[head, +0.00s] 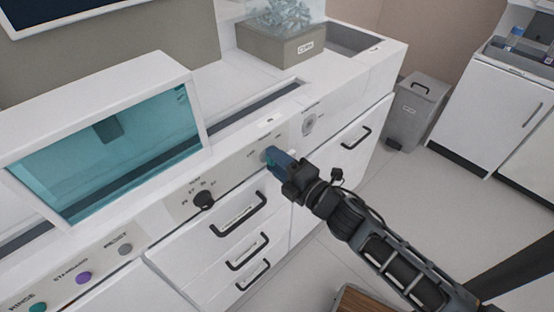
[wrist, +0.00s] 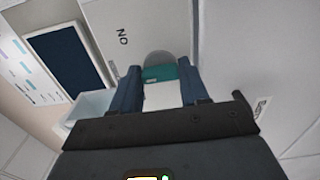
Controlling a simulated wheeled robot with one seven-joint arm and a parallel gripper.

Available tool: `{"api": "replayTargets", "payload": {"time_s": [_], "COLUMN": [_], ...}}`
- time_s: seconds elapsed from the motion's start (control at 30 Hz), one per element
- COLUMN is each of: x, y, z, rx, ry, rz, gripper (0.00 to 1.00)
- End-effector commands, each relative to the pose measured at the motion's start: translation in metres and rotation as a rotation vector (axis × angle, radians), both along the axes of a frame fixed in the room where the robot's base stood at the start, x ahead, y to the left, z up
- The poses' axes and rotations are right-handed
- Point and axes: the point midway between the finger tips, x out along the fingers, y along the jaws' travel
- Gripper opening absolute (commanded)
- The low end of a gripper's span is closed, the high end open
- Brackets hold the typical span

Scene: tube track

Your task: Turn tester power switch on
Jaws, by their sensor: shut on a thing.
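The tester's power switch (head: 265,156) is on the white front panel, mostly hidden behind my gripper (head: 277,158) in the head view. In the wrist view, a teal and white handle (wrist: 160,74) in front of a grey round base sits between the two blue fingers of my gripper (wrist: 160,92). The fingers are shut on this handle. An "ON" label (wrist: 122,37) shows upside down on the panel beside it. How far the switch is turned is hard to tell.
A black knob (head: 204,200) is on the panel to the left, with black-handled drawers (head: 238,214) below. A teal-windowed white cabinet (head: 110,140) stands on the counter. A grey bin (head: 416,108) stands on the floor.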

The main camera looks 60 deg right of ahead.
Motion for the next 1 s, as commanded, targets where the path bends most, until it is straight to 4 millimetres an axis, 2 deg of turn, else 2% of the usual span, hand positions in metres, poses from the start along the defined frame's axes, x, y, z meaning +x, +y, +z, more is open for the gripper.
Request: {"api": "replayTargets", "payload": {"time_s": [0.6,1.0], "x": [-0.0004,-0.0005], "y": [0.0002,0.0005], "z": [-0.0013,-0.0025], "rx": [0.543,0.745], "ry": [-0.153,-0.211], "rz": [-0.001,-0.002], "gripper": [0.14,0.14]}}
